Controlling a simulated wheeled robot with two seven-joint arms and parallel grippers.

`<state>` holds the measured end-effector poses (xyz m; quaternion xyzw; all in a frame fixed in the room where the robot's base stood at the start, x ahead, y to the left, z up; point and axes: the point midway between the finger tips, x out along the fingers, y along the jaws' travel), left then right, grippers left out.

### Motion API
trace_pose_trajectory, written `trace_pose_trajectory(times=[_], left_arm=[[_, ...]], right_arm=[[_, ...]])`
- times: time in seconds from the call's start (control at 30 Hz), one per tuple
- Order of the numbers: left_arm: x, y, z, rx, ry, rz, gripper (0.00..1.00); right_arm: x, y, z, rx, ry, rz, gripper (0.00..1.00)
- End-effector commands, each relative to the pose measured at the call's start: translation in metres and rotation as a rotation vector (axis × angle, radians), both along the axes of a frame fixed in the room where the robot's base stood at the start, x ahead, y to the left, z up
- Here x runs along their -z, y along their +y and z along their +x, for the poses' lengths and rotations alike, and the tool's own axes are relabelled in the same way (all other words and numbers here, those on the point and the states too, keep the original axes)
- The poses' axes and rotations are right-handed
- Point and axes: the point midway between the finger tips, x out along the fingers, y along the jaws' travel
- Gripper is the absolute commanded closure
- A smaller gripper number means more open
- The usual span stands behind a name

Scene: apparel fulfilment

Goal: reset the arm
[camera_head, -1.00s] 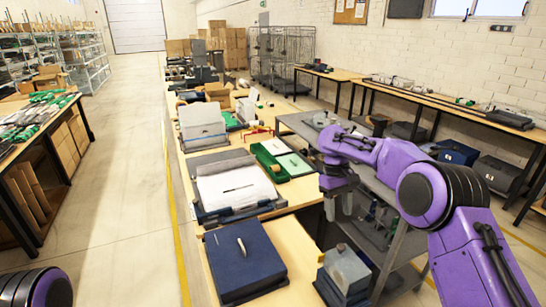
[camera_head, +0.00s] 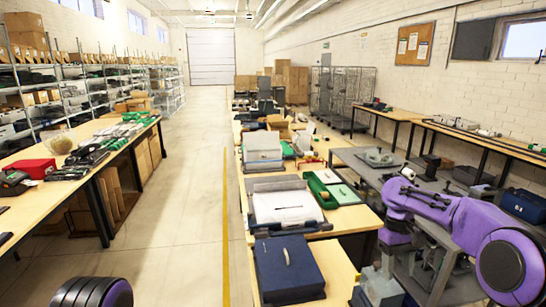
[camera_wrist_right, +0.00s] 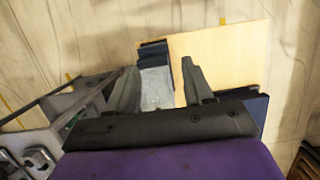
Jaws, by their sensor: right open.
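My right arm (camera_head: 430,208) is purple and comes in from the right in the head view. Its gripper (camera_head: 402,262) points down beside the grey cart, right of the table edge. In the right wrist view the two grey fingers (camera_wrist_right: 160,85) stand well apart with nothing held between them. A grey and dark blue stack (camera_wrist_right: 155,82) shows below, beyond the fingertips. My left arm shows only as a dark rounded link at the lower left of the head view; its gripper is out of view.
A dark blue box (camera_head: 288,266) lies on the table's near end. Behind it are a tray with white sheets (camera_head: 262,186) and a green bin (camera_head: 322,190). A grey cart (camera_head: 452,262) stands close to the right arm. The aisle floor (camera_head: 185,220) is clear.

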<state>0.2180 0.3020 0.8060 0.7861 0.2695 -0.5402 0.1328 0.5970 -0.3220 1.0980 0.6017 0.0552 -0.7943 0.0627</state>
Motion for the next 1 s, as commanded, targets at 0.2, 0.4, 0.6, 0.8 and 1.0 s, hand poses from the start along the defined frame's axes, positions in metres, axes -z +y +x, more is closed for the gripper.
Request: trace_pose_trajectory(times=[0.2, 0.4, 0.6, 0.8, 1.0], left_arm=[[0.000, 0.000, 0.000, 0.000, 0.000, 0.000, 0.18], [0.000, 0.000, 0.000, 0.000, -0.001, 0.001, 0.18], [0.000, 0.000, 0.000, 0.000, 0.000, 0.000, 0.18], [0.000, 0.000, 0.000, 0.000, 0.000, 0.000, 0.18], [0.000, 0.000, 0.000, 0.000, 0.000, 0.000, 0.18]], right_arm=[[0.037, 0.019, -0.002, 0.039, -0.015, 0.033, 0.49], [0.086, 0.039, -0.012, 0.104, -0.040, 0.069, 0.49], [0.157, 0.063, -0.036, 0.206, -0.083, 0.105, 0.49], [0.258, 0.087, -0.102, 0.377, -0.177, 0.110, 0.49], [0.327, 0.082, -0.213, 0.562, -0.339, 0.025, 0.49]])
